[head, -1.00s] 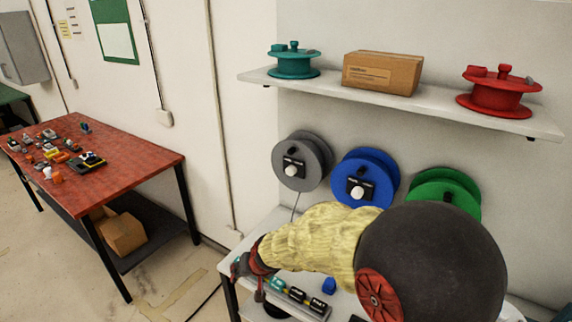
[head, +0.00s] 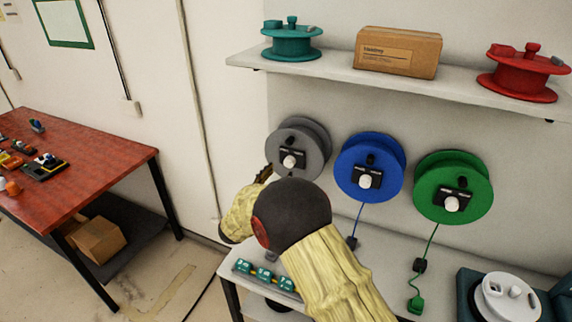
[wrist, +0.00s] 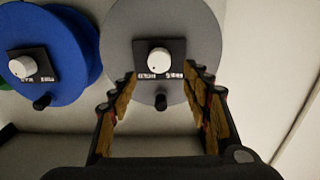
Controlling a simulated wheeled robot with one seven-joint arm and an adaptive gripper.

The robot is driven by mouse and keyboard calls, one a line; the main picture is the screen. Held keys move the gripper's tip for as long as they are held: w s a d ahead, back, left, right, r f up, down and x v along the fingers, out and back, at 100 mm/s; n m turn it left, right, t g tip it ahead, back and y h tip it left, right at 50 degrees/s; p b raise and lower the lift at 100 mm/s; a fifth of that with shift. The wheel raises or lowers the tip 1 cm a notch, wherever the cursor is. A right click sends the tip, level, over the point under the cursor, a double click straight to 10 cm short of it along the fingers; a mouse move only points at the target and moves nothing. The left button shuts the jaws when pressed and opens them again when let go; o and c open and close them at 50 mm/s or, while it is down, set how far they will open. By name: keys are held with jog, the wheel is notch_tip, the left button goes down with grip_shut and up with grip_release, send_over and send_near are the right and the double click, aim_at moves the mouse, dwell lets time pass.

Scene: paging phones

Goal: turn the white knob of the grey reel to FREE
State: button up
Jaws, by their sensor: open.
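The grey reel (head: 306,139) hangs on the wall, leftmost of three reels. Its white knob (head: 289,161) sits on a black plate with two small white labels, too small to read. In the wrist view the white knob (wrist: 159,60) is just beyond the fingertips, centred between them, with a dark mark on its face. My gripper (wrist: 160,80) is open and empty, facing the grey reel's plate. A black crank handle (wrist: 161,102) of this reel shows between the fingers. In the head view my arm hides the reel's lower part and most of the gripper.
A blue reel (head: 372,154) and a green reel (head: 463,182) hang to the right, with cords hanging down. A shelf (head: 340,75) above holds a teal reel, a box and a red reel. A white bench (head: 235,268) stands below; a red table (head: 100,178) is at left.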

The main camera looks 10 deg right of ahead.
aim_at(288, 163)
jog(key=x, duration=0.7)
jog(key=shift+c, duration=0.5)
jog(key=c, duration=1)
